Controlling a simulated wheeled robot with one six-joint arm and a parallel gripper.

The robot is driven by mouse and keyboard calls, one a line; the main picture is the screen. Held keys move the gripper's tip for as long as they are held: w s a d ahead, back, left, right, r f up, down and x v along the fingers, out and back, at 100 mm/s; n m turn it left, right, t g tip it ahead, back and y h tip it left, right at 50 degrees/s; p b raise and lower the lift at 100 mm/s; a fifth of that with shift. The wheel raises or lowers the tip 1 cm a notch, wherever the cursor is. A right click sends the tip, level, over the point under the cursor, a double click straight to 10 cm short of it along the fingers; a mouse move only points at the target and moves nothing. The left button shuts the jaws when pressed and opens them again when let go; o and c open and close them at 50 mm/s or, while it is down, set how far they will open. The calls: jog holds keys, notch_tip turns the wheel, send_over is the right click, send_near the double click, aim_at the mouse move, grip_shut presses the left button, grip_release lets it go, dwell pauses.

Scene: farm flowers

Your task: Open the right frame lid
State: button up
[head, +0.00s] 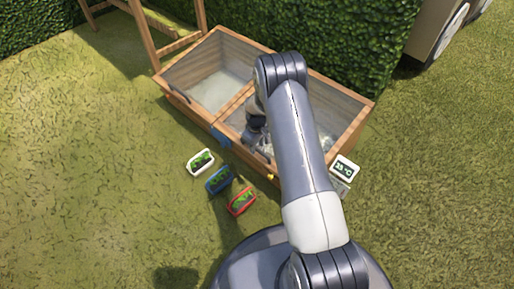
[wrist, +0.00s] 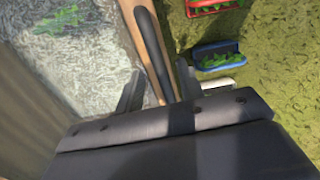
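The wooden cold frame (head: 215,122) has two bays side by side. The right frame lid (head: 335,103) is a grey see-through panel in a wooden rim and looks down over its bay, partly hidden by my arm. My gripper (head: 260,150) is at the front edge of this lid. In the wrist view my gripper (wrist: 158,88) has its two fingers apart. A dark handle bar (wrist: 153,48) and a wooden rail (wrist: 136,22) run between them. I cannot tell whether either finger touches the bar. The left frame lid (head: 212,70) has a grey handle (head: 180,94).
White (head: 201,162), blue (head: 219,179) and red (head: 241,201) planters with green plants lie on the grass in front. A temperature display (head: 344,168) is at the right corner. A hedge (head: 330,40) is behind. Open grass lies left and right.

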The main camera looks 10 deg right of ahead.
jog(key=shift+f, duration=0.4)
jog(key=shift+c, duration=0.3)
grip_shut()
